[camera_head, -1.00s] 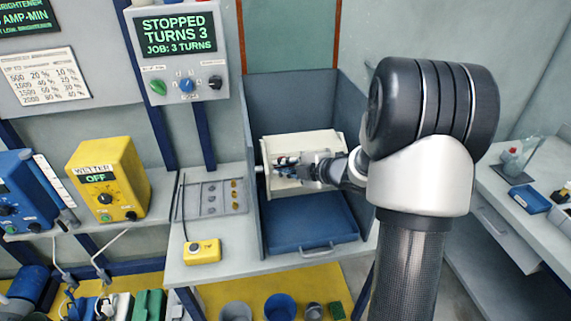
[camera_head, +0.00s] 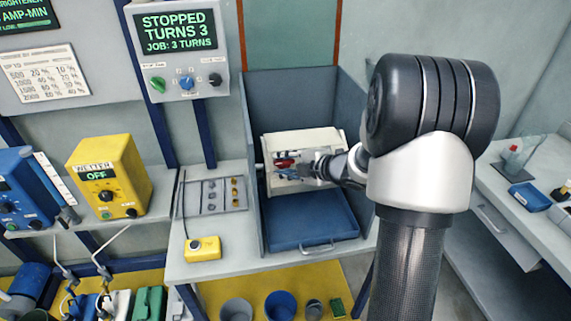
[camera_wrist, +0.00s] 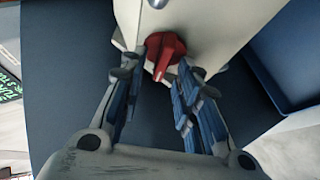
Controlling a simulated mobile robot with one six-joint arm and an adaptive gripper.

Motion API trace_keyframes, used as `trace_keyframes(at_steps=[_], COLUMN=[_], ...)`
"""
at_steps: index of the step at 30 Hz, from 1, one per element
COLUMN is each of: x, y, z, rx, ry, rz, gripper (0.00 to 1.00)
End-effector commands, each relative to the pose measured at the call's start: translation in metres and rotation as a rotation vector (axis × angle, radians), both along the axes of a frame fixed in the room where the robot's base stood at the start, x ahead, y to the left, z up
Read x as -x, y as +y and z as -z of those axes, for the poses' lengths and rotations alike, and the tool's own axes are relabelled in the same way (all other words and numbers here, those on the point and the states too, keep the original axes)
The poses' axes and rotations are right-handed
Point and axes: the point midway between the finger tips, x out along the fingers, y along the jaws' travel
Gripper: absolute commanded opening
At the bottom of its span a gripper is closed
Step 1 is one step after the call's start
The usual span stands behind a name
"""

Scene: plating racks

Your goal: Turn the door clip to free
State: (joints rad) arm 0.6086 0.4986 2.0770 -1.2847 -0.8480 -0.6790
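The door clip is a red knob with a pointed handle (camera_wrist: 163,52) on the cream box (camera_wrist: 215,22) in the wrist view. In the head view the red clip (camera_head: 284,163) shows on the front of the cream box (camera_head: 330,139). My gripper (camera_wrist: 160,82) is open, with its blue-padded fingers on either side of the clip's pointed end. I see a gap between the clip and each finger. In the head view my gripper (camera_head: 285,172) is at the box front, just below the clip and partly covering the box face.
The box sits in a blue-walled bay with a blue drawer or tray (camera_head: 310,222) below. A display panel (camera_head: 178,35) reads STOPPED, TURNS 3. A yellow button box (camera_head: 202,249) stands on the bench at left. The bay's side walls are close to my arm.

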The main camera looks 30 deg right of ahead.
Motion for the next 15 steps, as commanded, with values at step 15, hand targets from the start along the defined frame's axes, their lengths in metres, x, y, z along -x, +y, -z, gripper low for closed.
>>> trace_keyframes(at_steps=[15], x=[0.055], y=[-0.02], z=[-0.03], rx=[0.003], ry=[-0.001], rz=[0.006], gripper=[0.3])
